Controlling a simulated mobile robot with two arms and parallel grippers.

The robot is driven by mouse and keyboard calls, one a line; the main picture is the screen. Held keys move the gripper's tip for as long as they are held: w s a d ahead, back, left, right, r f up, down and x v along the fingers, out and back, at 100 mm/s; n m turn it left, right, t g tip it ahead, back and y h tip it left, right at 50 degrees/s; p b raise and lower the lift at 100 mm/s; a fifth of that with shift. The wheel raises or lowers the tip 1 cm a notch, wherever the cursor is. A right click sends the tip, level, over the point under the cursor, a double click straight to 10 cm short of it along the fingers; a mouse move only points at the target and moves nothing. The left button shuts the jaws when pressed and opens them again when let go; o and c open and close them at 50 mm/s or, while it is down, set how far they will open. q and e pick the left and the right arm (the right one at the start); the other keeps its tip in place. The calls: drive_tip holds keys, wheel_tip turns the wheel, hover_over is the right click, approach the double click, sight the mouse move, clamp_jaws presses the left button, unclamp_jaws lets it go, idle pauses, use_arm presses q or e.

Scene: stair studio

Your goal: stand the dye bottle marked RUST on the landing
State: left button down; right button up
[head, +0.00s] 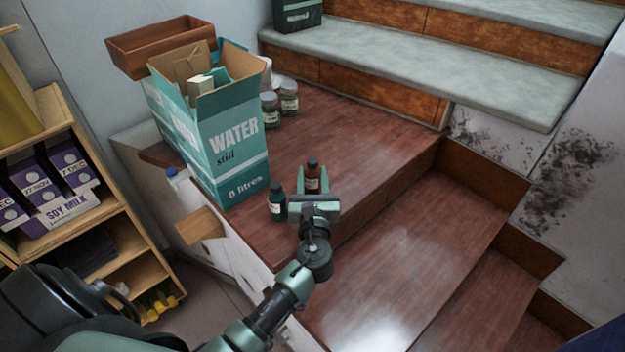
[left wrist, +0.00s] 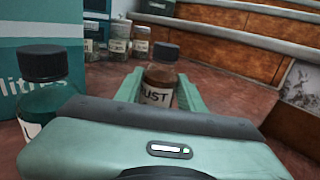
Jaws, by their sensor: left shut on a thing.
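The RUST dye bottle (head: 312,176) is brown with a black cap and a pale label. It is upright at the landing (head: 345,150), between the fingers of my left gripper (head: 314,182). In the left wrist view the bottle (left wrist: 159,80) shows the letters "UST" between the green fingers (left wrist: 158,92), which are shut on it. Its base is hidden behind the gripper body, so I cannot tell whether it touches the wood. A teal dye bottle (head: 277,202) with a black cap stands just left of the gripper, apart from it. My right gripper is not in view.
A teal WATER carton (head: 225,150) stands left on the landing, with several jars (head: 289,98) behind it. Stairs with grey treads (head: 420,60) rise at the back. Wooden steps (head: 400,250) drop away at the right. A shelf with soy milk cartons (head: 70,165) stands far left.

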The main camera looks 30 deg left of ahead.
use_arm(q)
drive_tip(key=shift+f, duration=0.15)
drive_tip(key=c, duration=0.9)
unclamp_jaws()
drive_tip(key=shift+s+d, duration=0.15)
drive_tip(key=shift+s, duration=0.1)
drive_tip(key=p+v, duration=0.1)
drive_tip(key=v, duration=1)
drive_tip(key=shift+s+d, duration=0.15)
drive_tip(key=shift+s, duration=0.05)
